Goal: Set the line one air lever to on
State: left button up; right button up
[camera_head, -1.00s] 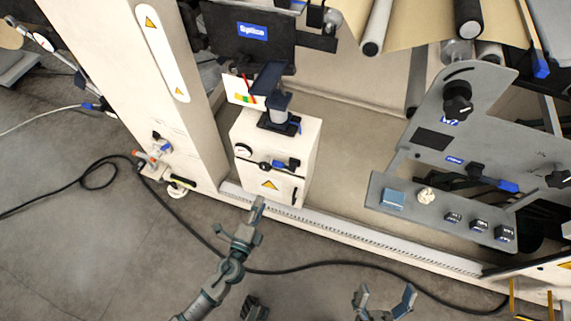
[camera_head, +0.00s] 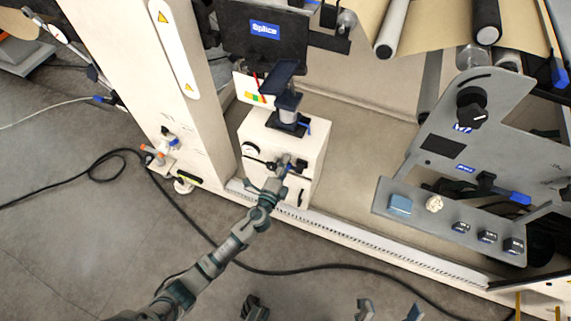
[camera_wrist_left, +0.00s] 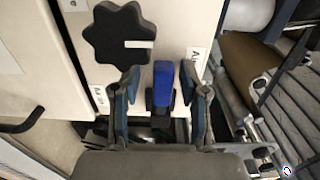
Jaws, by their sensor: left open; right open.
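The blue-handled lever (camera_wrist_left: 164,84) with a black base shows in the left wrist view, between my left gripper's fingers. A black star-shaped knob (camera_wrist_left: 118,38) sits just left of it on the cream panel. My left gripper (camera_head: 287,165) is at the front of the cream cabinet (camera_head: 312,150) in the head view and hides most of the lever there. In the left wrist view its two fingers (camera_wrist_left: 160,88) stand open on both sides of the lever, with visible gaps. My right gripper (camera_head: 388,311) is open and empty at the bottom edge of the head view.
A black cable (camera_head: 330,266) crosses the open floor.

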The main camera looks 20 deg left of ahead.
pick_arm(q)
grip_shut()
jog(key=shift+f, duration=0.15)
